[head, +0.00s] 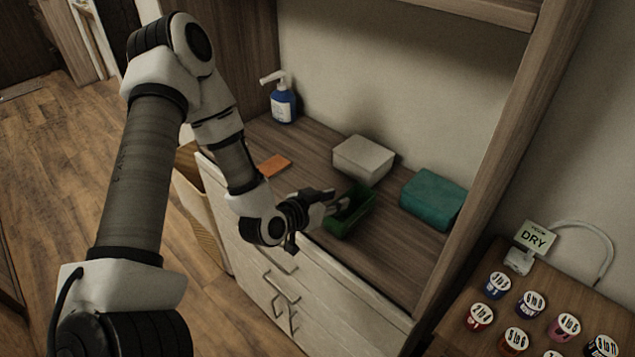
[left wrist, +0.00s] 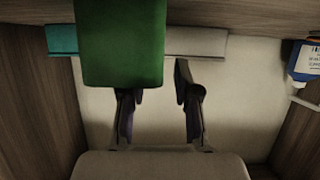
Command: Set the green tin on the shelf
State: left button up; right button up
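The green tin (head: 336,224) is at the front edge of the wooden shelf surface (head: 395,262), and it looks to rest there. It also shows large at the top of the left wrist view (left wrist: 120,45). My left gripper (head: 338,203) is at the tin's left side. In the left wrist view its fingers (left wrist: 160,95) are apart with an empty gap between them. One finger overlaps the tin's lower edge; I cannot tell whether it touches. My right gripper is not in view.
A white box (head: 362,158) and a teal box (head: 432,198) stand behind the tin. A blue pump bottle (head: 283,103) stands at the back left, with a flat orange piece (head: 274,165) in front of it. A side table at right holds several small cups and a DRY sign (head: 534,238).

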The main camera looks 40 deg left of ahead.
pick_arm(q)
jog(key=d+p+v, duration=0.1)
jog(key=p+v, duration=0.6)
jog(key=v, duration=0.2)
jog(key=s+d+f+g+h, duration=0.1)
jog(key=s+d+f+g, duration=0.2)
jog(key=f, duration=0.2)
jog(key=s+d+f+g, duration=0.3)
jog(key=f+g, duration=0.1)
jog(key=f, duration=0.2)
jog(key=s+d+f+n+g+y, duration=0.1)
jog(key=s+f+g, duration=0.5)
jog(key=s, duration=0.6)
jog(key=shift+s+d+f+n+g+y, duration=0.2)
jog(key=shift+d+f+n+g+y, duration=0.1)
jog(key=shift+d+y, duration=0.3)
